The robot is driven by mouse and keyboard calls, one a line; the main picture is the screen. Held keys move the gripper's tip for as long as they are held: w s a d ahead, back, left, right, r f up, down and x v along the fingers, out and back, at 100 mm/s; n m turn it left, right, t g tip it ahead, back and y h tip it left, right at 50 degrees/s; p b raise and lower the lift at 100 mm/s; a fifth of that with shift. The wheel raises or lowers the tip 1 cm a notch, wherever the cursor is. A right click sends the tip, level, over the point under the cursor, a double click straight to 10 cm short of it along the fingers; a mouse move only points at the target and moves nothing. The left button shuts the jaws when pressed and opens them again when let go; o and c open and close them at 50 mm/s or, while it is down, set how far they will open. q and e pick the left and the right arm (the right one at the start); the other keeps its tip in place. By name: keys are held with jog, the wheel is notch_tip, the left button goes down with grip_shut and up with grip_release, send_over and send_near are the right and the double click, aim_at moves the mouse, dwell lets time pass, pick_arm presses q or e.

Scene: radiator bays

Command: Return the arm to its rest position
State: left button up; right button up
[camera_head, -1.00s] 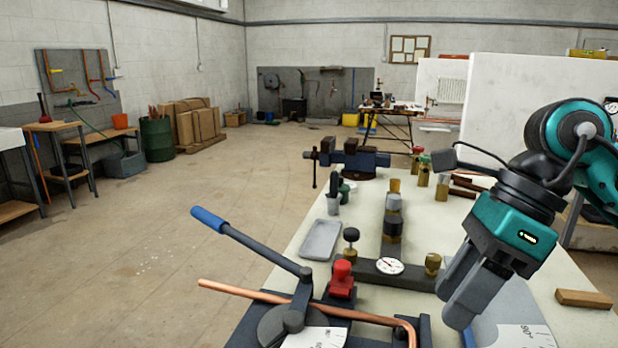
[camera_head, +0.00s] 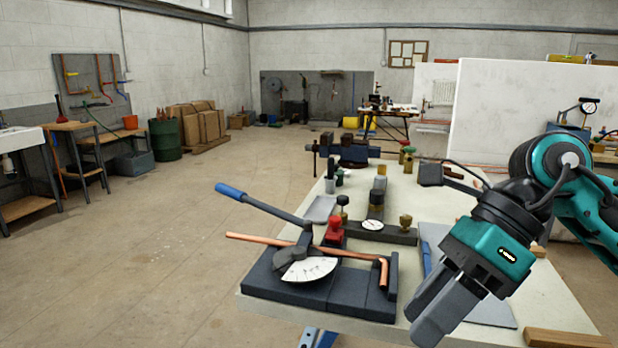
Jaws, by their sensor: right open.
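My right arm comes in from the right with a teal wrist. My right gripper (camera_head: 433,312) points down and to the left, over the right part of the bench. It is open, with nothing seen between its fingers. It is to the right of a pipe bender (camera_head: 318,274) with a blue-handled lever. A bent copper pipe (camera_head: 280,247) lies across the bender, and its bent end is close to the gripper's left in the picture. My left gripper is not in view.
The bench top (camera_head: 550,291) carries a bench vise (camera_head: 347,150), a grey tray (camera_head: 319,209), a gauge (camera_head: 372,225) on a dark manifold and a wooden block (camera_head: 567,339). A white partition (camera_head: 530,110) stands behind. The floor to the left is clear.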

jog(key=a+r+m+g+y+p, duration=0.2)
jog(key=a+r+m+y, duration=0.3)
jog(key=a+y, duration=0.55)
jog(key=w+d+f+m+t+h+p, duration=0.1)
jog(key=w+d+f+m+t, duration=0.25)
jog(key=m+t, duration=0.8)
jog(key=w+d+f+m+t+p, duration=0.1)
jog(key=w+d+f+m+t, duration=0.25)
jog(key=m+t, duration=0.8)
jog(key=d+f+m+h+p, duration=0.1)
jog(key=d+f+m+h, duration=0.3)
jog(key=f+m+h, duration=0.7)
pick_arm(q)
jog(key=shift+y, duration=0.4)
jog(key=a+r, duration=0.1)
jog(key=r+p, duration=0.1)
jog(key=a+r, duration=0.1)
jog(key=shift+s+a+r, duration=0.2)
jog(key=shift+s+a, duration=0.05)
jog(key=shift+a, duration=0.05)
pick_arm(e)
jog(key=s+d+f+m+g+h, duration=0.2)
jog(key=s+f+m+g, duration=0.2)
jog(key=s+f, duration=0.2)
jog(key=s+d+f+m+g+h, duration=0.2)
jog(key=s+f+m+g, duration=0.2)
jog(key=f, duration=0.7)
jog(key=shift+s+d+f+m, duration=0.3)
jog(key=shift+s+m, duration=0.1)
jog(key=shift+s, duration=0.6)
